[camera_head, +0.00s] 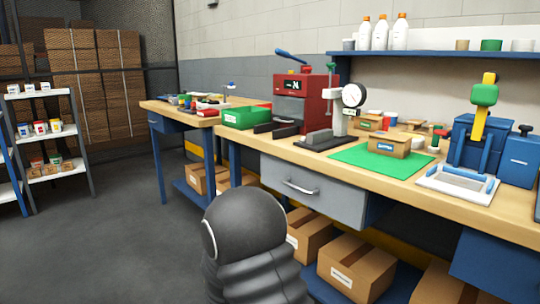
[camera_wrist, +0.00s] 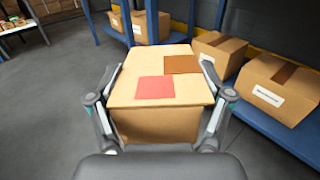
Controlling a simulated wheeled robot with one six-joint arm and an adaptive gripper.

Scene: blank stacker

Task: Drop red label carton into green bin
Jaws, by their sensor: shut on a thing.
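In the wrist view a cardboard carton (camera_wrist: 160,118) with a red label on its top sits between the two fingers of my gripper (camera_wrist: 160,100). The gripper is shut on the carton's sides and holds it in front of the bench, over the floor. The carton is out of sight in the head view, where only a dark rounded part of my arm shows. The green bin (camera_head: 246,118) stands on the wooden bench in the head view, left of the red machine. Its inside is mostly hidden.
The red press (camera_head: 302,98) with a blue lever stands right of the bin. A green mat (camera_head: 372,161) with a blue-label carton (camera_head: 389,146) lies farther right. Closed cartons (camera_wrist: 278,87) fill the lower blue shelf. The floor (camera_head: 130,240) at left is clear.

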